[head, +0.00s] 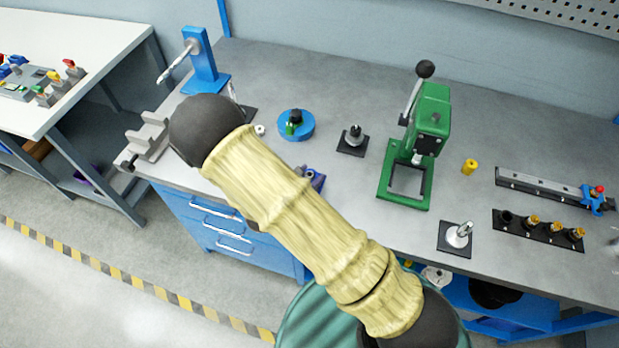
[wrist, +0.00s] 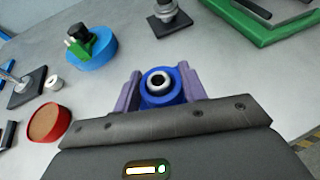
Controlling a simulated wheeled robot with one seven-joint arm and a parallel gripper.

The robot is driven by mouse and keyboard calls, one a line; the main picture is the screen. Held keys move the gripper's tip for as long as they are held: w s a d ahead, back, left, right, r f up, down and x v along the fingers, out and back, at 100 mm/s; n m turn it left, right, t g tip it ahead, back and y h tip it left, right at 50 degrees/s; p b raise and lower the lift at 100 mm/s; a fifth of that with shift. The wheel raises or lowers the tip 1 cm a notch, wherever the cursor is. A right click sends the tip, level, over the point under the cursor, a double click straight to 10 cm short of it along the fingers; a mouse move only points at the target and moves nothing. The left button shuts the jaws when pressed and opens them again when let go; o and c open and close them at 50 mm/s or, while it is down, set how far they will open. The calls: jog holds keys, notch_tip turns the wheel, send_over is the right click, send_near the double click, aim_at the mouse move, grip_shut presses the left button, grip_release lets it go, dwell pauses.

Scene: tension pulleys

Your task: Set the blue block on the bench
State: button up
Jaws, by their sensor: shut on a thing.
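The blue block (wrist: 162,100) has a round bore with a pale ring and a dark centre on its top. My gripper (wrist: 160,84) is shut on it, with one purple finger on each side in the wrist view. In the head view the block and fingers (head: 313,179) show only in part beside my arm, near the front edge of the grey bench (head: 330,110). My arm hides much of that edge. I cannot tell how far the block is above the bench top, or whether it touches it.
A blue disc with a green part (head: 295,125) and a post on a black plate (head: 353,140) stand behind the block. A green press (head: 420,140) stands to the right. A red round dish (wrist: 48,124) lies to the left. Bare bench shows between them.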

jog(key=shift+f, duration=0.9)
jog(key=shift+f, duration=0.1)
jog(key=shift+f, duration=0.15)
jog(key=o, duration=1.3)
